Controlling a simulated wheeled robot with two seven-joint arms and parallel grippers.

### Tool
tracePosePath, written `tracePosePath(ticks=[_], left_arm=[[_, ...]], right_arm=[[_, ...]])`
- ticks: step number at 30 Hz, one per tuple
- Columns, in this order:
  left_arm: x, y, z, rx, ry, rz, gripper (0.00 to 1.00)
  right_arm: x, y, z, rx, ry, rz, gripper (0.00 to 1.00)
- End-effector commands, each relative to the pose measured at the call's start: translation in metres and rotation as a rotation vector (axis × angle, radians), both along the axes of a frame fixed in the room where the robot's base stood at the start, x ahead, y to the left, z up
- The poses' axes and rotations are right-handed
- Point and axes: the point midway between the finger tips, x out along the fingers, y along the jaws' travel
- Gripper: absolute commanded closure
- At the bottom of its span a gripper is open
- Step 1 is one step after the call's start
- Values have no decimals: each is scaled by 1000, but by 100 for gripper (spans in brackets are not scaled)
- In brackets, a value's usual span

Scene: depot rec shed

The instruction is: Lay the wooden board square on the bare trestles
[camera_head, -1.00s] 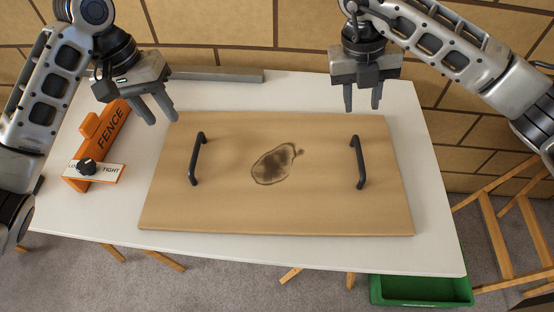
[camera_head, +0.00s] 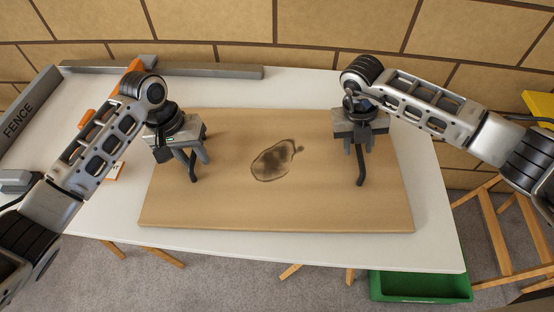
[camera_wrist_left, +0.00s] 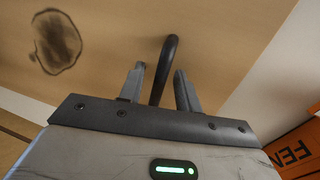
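The wooden board (camera_head: 230,215) lies flat on the white table, with a dark stain near its middle and two black bar handles. My left gripper (camera_head: 197,166) is over the left handle (camera_head: 193,176); in the left wrist view this handle (camera_wrist_left: 168,55) stands between two separated fingers (camera_wrist_left: 158,88), which look open and not pressed on it. My right gripper (camera_head: 360,150) is down at the right handle (camera_head: 361,172); its fingers appear apart on either side of it. Wooden trestles (camera_head: 497,235) with nothing seen on top stand at the right, partly cut off.
The white table (camera_head: 300,255) extends around the board. A grey bar (camera_head: 215,71) lies along its back edge by the brick wall. An orange fence block (camera_head: 122,88) is mostly behind my left arm. A grey FENCE-marked piece (camera_head: 30,112) is at left. A green crate (camera_head: 420,287) sits on the floor.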

Motion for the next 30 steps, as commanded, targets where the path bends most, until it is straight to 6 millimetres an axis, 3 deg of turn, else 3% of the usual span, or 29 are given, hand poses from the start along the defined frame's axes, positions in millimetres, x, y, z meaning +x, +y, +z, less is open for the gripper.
tracePosePath(ticks=[12,13,16,17,30], left_arm=[[0,-1,-8,1,0,-1,66],[0,-1,-8,1,0,-1,69],[0,-1,-8,1,0,-1,97],[0,-1,-8,1,0,0,100],[0,-1,-7,1,0,0,100]], right_arm=[[0,-2,-8,0,-1,0,66],[0,-2,-8,0,-1,0,69],[0,-2,-8,0,-1,0,96],[0,-2,-8,0,-1,0,100],[0,-2,-7,0,-1,0,100]])
